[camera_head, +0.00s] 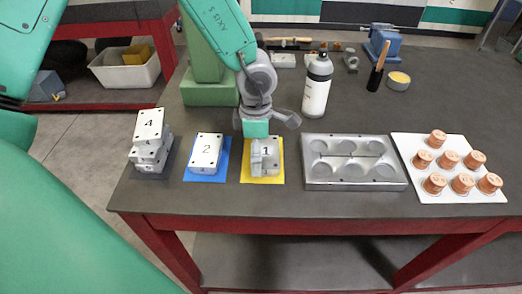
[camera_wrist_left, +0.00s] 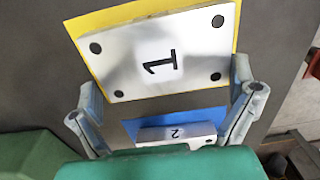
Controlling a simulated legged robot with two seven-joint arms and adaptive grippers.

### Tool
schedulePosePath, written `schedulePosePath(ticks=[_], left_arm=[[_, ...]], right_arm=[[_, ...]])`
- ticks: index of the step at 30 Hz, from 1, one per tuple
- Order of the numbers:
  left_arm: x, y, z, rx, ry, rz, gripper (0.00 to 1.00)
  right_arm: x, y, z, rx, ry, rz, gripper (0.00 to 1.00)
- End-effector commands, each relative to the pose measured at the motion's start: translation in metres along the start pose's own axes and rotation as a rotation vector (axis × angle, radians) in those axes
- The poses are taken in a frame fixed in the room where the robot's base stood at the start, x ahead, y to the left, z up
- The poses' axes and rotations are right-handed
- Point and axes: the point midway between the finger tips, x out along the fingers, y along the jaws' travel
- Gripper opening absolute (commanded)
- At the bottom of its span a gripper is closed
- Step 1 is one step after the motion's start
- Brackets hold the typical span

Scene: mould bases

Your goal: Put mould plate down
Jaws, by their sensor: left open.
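The mould plate marked 1 (camera_head: 268,153) lies on a yellow mat (camera_head: 247,178), partly covered by my gripper. In the left wrist view plate 1 (camera_wrist_left: 185,62) lies flat, face up, within the yellow mat's edges. My left gripper (camera_head: 259,150) is just above it. In the wrist view its fingers (camera_wrist_left: 165,92) are spread wide, with nothing between them gripped. Plate 2 (camera_head: 206,152) lies on a blue mat (camera_head: 191,178) to the left. Further left, plate 4 (camera_head: 150,122) tops a small stack on a dark mat. My right gripper is out of view.
A grey mould base with round cavities (camera_head: 355,178) stands right of the yellow mat. A white board (camera_head: 410,150) with several copper pieces is further right. Behind stand a white bottle (camera_head: 317,85), a blue vise (camera_head: 384,40) and a green block (camera_head: 208,93).

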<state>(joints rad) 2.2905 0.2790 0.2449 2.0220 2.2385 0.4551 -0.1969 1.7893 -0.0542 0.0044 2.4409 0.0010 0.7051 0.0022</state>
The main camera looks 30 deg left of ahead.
Motion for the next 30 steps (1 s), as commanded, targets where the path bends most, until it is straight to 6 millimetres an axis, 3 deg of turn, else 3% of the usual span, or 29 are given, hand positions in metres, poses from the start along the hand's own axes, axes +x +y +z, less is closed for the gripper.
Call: schedulePosePath(ticks=[5,12,18,30], left_arm=[[-0.025,-0.001,0.003,-0.001,-0.003,0.003,1.00],[-0.079,-0.002,0.005,-0.002,-0.002,0.005,1.00],[-0.110,-0.001,0.003,0.000,-0.001,0.003,1.00],[-0.121,-0.001,0.003,0.001,0.001,0.002,1.00]], right_arm=[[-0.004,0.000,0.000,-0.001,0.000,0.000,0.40],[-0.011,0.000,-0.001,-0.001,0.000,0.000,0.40],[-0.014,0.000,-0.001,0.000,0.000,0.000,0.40],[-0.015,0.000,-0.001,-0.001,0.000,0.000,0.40]])
